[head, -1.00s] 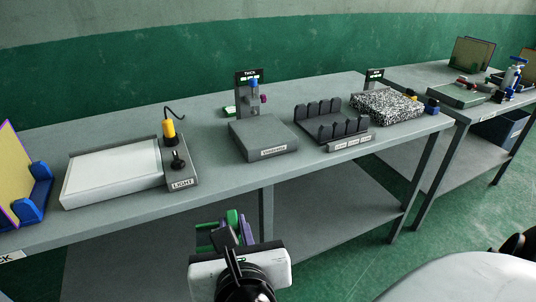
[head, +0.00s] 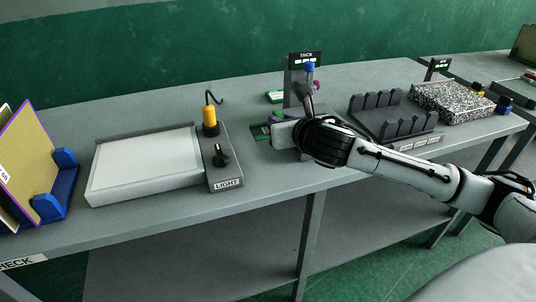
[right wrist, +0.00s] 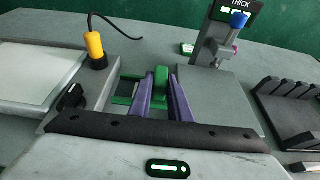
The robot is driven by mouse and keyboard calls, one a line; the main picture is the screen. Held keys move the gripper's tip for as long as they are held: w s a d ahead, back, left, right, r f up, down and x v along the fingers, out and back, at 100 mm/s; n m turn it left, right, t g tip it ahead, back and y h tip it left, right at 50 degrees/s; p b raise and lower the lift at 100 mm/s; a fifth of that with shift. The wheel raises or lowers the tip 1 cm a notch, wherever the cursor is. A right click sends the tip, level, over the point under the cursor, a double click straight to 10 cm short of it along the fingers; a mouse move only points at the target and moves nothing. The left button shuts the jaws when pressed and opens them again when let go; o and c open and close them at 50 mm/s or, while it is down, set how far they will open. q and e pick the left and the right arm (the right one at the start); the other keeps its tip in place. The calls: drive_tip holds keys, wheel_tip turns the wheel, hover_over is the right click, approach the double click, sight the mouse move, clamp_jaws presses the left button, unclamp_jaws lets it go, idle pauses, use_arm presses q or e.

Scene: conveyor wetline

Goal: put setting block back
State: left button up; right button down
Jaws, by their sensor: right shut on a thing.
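My right gripper (right wrist: 161,92) has purple fingers and is shut on a green block (right wrist: 162,76), seemingly the setting block. The gripper is over the bench between the light box and the thickness gauge. In the head view the hand and forearm hide most of the gauge's grey base, and only a little green shows at the fingertips. The gauge (head: 302,72) stands upright with a blue knob and a "THICK" display. A flat green-and-white item (head: 275,97) lies beside the gauge post; it also shows in the right wrist view (right wrist: 187,48). My left gripper is not in view.
The light box (head: 145,165) with its yellow-handled tool (head: 209,117) is left of the hand. A dark slotted rack (head: 395,122) and a speckled slab (head: 452,102) are to the right. A blue stand (head: 60,190) holds panels at far left. The back strip of the bench is clear.

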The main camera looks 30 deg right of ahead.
hover_over(280, 161)
wheel_tip(280, 161, down, 5)
drive_tip(key=shift+s+r, duration=0.1)
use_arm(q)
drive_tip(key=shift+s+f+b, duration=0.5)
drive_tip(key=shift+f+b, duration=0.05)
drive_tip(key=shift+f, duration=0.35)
use_arm(e)
drive_tip(key=shift+f, duration=2.15)
drive_tip(key=shift+f, duration=0.15)
drive_tip(key=c, duration=1.6)
unclamp_jaws()
drive_tip(key=shift+c, duration=0.2)
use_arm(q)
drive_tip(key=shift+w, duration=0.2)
use_arm(e)
drive_tip(key=shift+r, duration=0.2)
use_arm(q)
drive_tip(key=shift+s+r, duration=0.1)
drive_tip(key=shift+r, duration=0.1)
use_arm(e)
drive_tip(key=v, duration=1.2)
